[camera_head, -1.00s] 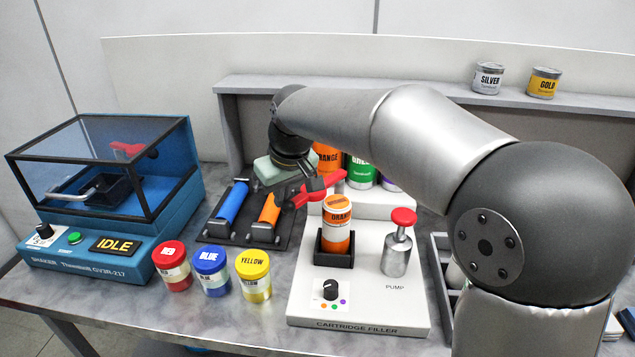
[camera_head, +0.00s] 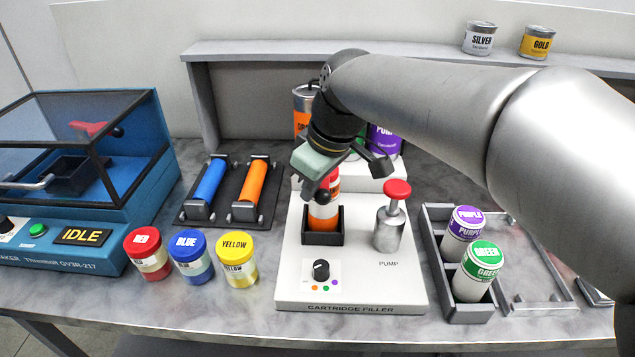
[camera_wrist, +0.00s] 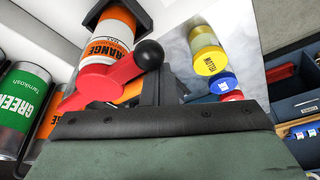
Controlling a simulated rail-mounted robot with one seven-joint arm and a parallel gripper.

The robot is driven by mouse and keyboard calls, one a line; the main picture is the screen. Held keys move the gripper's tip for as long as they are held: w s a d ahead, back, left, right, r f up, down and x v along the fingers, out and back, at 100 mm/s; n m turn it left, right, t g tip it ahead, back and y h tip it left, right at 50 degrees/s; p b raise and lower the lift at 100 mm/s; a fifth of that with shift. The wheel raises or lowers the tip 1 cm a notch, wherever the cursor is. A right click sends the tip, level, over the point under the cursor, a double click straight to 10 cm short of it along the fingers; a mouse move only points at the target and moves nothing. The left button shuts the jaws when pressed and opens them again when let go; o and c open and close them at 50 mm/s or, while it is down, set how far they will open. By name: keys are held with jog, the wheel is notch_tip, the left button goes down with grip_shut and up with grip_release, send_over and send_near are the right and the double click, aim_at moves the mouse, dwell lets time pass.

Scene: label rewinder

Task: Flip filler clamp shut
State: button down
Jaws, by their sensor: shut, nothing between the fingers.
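The filler clamp is a red lever with a black ball knob. In the wrist view the red lever (camera_wrist: 100,86) lies across the orange cartridge (camera_wrist: 112,30), with its knob (camera_wrist: 149,54) beyond the cartridge. In the head view the cartridge (camera_head: 322,222) stands in the black holder of the cartridge filler (camera_head: 350,290). The clamp (camera_head: 333,180) shows red just above it, partly hidden by my gripper. I cannot tell whether the lever is fully down. My gripper (camera_wrist: 162,88) is shut and empty, close beside the lever and knob; contact is unclear.
The red-topped pump (camera_head: 392,222) stands right of the holder. A grey tray (camera_head: 432,262) holds purple and green cartridges. Red (camera_head: 148,255), blue (camera_head: 192,258) and yellow (camera_head: 238,260) jars stand left of the filler. Large cans stand close behind my gripper.

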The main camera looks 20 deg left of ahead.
jog(key=shift+w+d+f, duration=0.1)
jog(key=shift+d+f, duration=0.05)
jog(key=shift+d, duration=0.2)
jog(key=a, duration=0.4)
jog(key=w+v, duration=0.1)
jog(key=v, duration=0.8)
jog(key=shift+r, duration=0.25)
jog(key=shift+s, duration=0.15)
jog(key=s+d+f+m+h, duration=0.1)
jog(key=d+f+m, duration=0.3)
jog(key=d+f, duration=0.3)
jog(key=s+d+f+m+h, duration=0.1)
jog(key=s+d+f+m, duration=0.2)
jog(key=d, duration=0.6)
jog(key=s+d+f+m+h, duration=0.1)
jog(key=s+d+f+m, duration=0.6)
jog(key=s+d+f, duration=0.3)
notch_tip(320, 180, down, 4)
jog(key=d, duration=0.3)
jog(key=shift+s+r+g, duration=0.15)
jog(key=shift+s+g, duration=0.05)
jog(key=shift+g, duration=0.2)
